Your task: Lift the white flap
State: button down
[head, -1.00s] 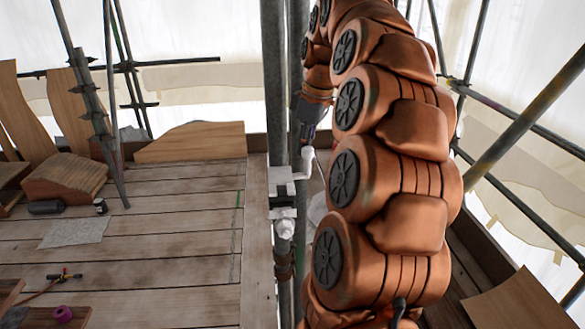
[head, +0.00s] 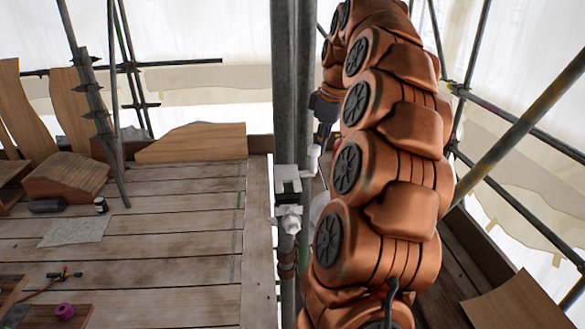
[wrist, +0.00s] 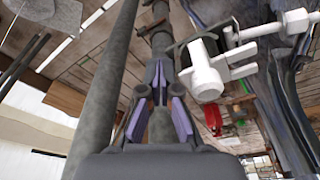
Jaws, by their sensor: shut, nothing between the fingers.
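A white clamp fitting (head: 287,182) sits on the upright scaffold pole in the middle of the head view. A white bolt-like arm (head: 314,157) sticks up at its right. In the wrist view the white fitting (wrist: 207,75) is just right of my gripper, with a white bolt (wrist: 285,24) reaching to the upper right. I cannot tell clearly which white piece is the flap or how far it is open. My gripper (wrist: 160,80) is shut and empty, its purple-padded fingers beside the fitting, apparently not touching it.
Grey scaffold poles (head: 306,80) stand close to the fitting and a slanting pole (head: 520,130) is at the right. The plank deck (head: 150,250) at the left is mostly clear, with a grey cloth (head: 77,231) and wooden boards (head: 195,144). A red item (wrist: 213,117) shows below in the wrist view.

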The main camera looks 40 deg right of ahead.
jog(key=shift+s+d+f, duration=0.1)
jog(key=shift+s+d, duration=0.25)
jog(key=shift+d, duration=0.45)
jog(key=shift+s+a+b, duration=0.2)
jog(key=shift+a+b, duration=0.45)
jog(key=shift+a, duration=1)
